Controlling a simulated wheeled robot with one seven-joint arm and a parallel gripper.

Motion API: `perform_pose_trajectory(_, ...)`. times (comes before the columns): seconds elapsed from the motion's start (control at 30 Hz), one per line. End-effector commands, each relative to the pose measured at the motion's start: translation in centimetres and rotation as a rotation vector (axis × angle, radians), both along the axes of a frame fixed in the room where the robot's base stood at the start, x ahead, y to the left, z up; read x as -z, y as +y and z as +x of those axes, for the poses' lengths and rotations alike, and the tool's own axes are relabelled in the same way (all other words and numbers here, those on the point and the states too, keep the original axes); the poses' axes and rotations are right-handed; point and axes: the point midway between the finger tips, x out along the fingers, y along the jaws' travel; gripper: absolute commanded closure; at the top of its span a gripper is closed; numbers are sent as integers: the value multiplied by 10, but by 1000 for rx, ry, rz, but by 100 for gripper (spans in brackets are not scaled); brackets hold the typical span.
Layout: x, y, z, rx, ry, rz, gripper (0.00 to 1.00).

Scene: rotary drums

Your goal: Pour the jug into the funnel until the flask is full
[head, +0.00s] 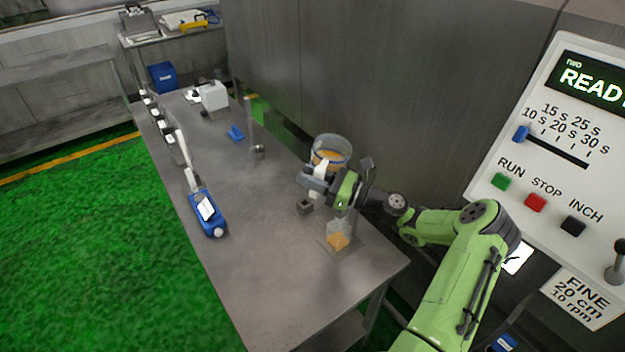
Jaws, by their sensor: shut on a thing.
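The clear jug (332,144) holds orange liquid and is above the steel table. My gripper (317,182) is shut on the jug's pale handle, on the near side of the jug. The jug looks close to upright. The flask (338,240) stands on the table nearer to me, below my wrist, with orange liquid in its lower part. A clear shape just above the flask looks like the funnel (343,219); my wrist partly covers this area, and its outline is faint.
A small dark block (305,207) sits left of the flask. A blue device (208,212) lies at the table's left edge. A metal stand (257,151) and a blue item (236,132) are farther back. A control panel (560,130) reading READY is at right. The table's near-left part is clear.

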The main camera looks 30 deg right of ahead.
Motion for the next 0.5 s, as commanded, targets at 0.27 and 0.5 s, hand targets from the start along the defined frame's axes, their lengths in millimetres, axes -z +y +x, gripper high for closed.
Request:
perform_pose_trajectory(0.27,-3,4,3,-1,-95,116,100)
perform_pose_trajectory(0.5,-7,4,4,-1,-160,199,100)
